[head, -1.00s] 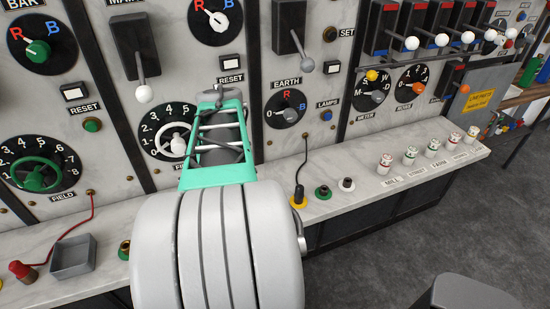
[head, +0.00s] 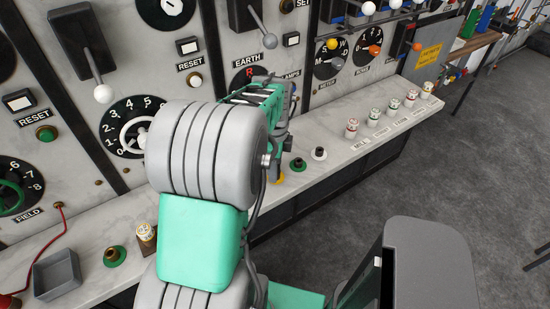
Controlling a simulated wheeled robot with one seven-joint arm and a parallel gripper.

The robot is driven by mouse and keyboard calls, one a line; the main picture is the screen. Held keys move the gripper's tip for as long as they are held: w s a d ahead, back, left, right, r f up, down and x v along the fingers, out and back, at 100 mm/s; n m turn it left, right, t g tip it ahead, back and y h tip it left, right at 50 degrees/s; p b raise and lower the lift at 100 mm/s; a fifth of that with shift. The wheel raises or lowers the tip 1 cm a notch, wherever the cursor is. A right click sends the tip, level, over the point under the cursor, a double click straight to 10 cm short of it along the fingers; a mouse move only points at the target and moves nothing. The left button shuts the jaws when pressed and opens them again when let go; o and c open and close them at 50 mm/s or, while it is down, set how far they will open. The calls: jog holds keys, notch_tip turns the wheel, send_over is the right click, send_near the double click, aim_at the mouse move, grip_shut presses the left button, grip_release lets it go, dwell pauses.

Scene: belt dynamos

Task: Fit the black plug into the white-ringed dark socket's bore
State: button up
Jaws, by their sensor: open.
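The white-ringed dark socket (head: 318,153) stands open on the pale bench ledge, right of my arm. A green-ringed socket (head: 298,164) is just left of it. A yellow-ringed socket (head: 279,179) shows partly beside my arm. The black plug, seen upright in that yellow socket earlier, is hidden now behind my arm and wrist. My gripper (head: 276,164) is mostly hidden too; a little of it shows low over the yellow socket. Its jaws are open; whether they are around the plug or beside it cannot be seen.
Several white capped posts (head: 384,117) stand along the ledge to the right. A grey square tray (head: 56,274), a white-and-yellow capped post (head: 147,234) and a green-ringed socket (head: 114,257) are at the left. The panel with levers and dials rises close behind.

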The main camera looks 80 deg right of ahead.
grip_shut()
grip_release()
dwell(0.6)
